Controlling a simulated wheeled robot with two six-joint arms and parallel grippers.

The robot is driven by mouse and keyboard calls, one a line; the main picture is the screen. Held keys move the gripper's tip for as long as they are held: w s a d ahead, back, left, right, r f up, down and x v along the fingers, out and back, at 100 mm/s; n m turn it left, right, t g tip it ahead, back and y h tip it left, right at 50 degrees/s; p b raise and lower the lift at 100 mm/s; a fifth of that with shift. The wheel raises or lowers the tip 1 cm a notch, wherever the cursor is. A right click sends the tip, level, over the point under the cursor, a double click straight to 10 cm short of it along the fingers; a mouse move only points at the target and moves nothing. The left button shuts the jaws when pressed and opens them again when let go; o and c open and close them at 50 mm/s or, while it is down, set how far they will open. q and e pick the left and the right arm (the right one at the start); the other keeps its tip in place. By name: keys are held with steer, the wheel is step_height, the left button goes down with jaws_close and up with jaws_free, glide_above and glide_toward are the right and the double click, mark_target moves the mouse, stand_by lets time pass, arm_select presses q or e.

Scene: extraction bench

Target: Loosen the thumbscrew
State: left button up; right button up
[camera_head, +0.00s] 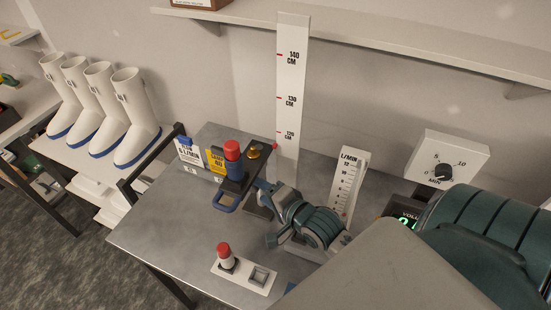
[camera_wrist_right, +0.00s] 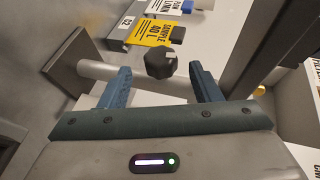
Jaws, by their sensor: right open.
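The thumbscrew (camera_wrist_right: 160,62) is a black, lobed knob in the right wrist view. It is beside a pale rod (camera_wrist_right: 105,70) that runs up from a dark square base (camera_wrist_right: 75,64). My right gripper (camera_wrist_right: 162,82) is open. Its two blue fingers stand on either side of the knob, with gaps between them and it; I cannot tell how far beyond the fingertips the knob lies. My left gripper is not in view.
A yellow sample card (camera_head: 217,160), height scale (camera_head: 292,80), flow gauge (camera_head: 348,180) and timer dial (camera_head: 443,171) stand behind. A red-capped item (camera_head: 225,252) stands in front. The bench's left front (camera_head: 150,235) is clear.

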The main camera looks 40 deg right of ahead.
steer(key=b+v, duration=0.1)
steer(key=v, duration=0.5)
